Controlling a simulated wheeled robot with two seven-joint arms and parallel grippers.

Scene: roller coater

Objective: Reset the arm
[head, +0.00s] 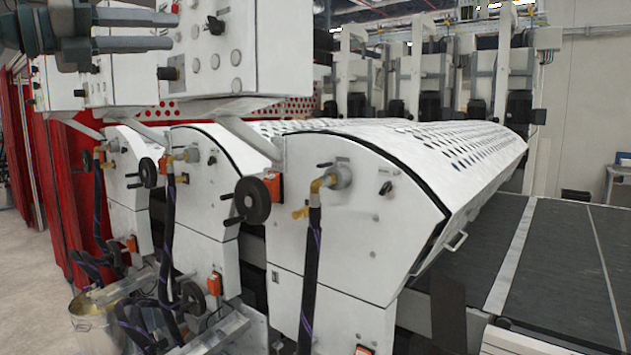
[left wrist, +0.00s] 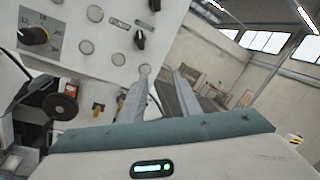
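My left gripper (head: 168,31) comes in at the top left of the head view, dark grey, with its two fingers pointing right. The fingers are apart with nothing between them, so it is open. It is in front of the white control panel (head: 240,45) of the roller coater. In the left wrist view the two grey fingers (left wrist: 155,92) also stand apart and empty, and the panel (left wrist: 105,62) fills the upper left. I cannot tell the exact gap between the fingers and the panel. My right gripper is in neither view.
White roller coater housings (head: 345,215) with black handwheels (head: 252,199) and hoses stand below the panels. A dark conveyor (head: 560,260) runs at the right. A metal bucket (head: 93,325) stands on the floor at lower left. Red curtains (head: 55,170) hang behind.

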